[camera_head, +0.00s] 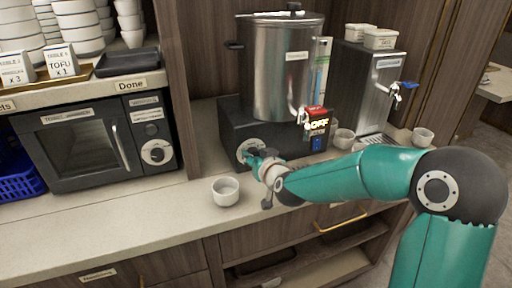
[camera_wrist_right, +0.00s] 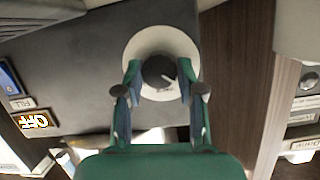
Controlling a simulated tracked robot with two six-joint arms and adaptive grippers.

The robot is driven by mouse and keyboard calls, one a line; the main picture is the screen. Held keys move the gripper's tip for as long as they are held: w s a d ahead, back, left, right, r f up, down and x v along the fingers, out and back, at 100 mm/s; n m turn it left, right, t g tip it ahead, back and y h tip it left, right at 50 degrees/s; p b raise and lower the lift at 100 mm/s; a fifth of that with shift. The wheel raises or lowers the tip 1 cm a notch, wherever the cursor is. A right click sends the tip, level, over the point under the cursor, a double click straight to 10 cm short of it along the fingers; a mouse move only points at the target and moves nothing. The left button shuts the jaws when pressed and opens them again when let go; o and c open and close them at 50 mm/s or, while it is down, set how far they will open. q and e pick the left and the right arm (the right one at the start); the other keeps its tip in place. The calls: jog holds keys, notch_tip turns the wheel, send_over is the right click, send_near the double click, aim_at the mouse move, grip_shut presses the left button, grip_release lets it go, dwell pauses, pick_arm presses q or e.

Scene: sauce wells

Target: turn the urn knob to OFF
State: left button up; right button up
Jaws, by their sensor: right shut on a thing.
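The steel urn (camera_head: 282,75) stands on a black base (camera_head: 232,122) on the counter. A round white dial plate (camera_head: 243,147) is on the base's front, largely behind my right gripper (camera_head: 262,160). In the right wrist view the dark urn knob (camera_wrist_right: 158,72) sits in the middle of the white dial plate (camera_wrist_right: 146,35). My right gripper (camera_wrist_right: 160,78) is shut on the knob, one finger on each side. A light mark on the knob points to the lower right in that view; the dial's lettering is unreadable. A lit sign reading OFF (camera_head: 319,124) is on the base. My left gripper is not in view.
A white cup (camera_head: 225,191) stands on the counter just left of my right gripper. A small oven (camera_head: 95,142) is at left. A steel dispenser (camera_head: 366,88) with a blue-handled tap and several small cups are at right. The front counter at left is clear.

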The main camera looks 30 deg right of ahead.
jog(key=shift+a+f+n+h+p, duration=0.1)
jog(key=shift+n+h+p, duration=0.3)
jog(key=shift+n+p, duration=0.45)
jog(key=o, duration=1.1)
jog(key=shift+o, duration=0.2)
jog(key=shift+s+a+r, duration=0.15)
jog(key=shift+s+r, duration=0.15)
jog(key=shift+s, duration=0.25)
jog(key=v, duration=1)
jog(key=shift+s+a, duration=0.25)
jog(key=shift+s, duration=0.05)
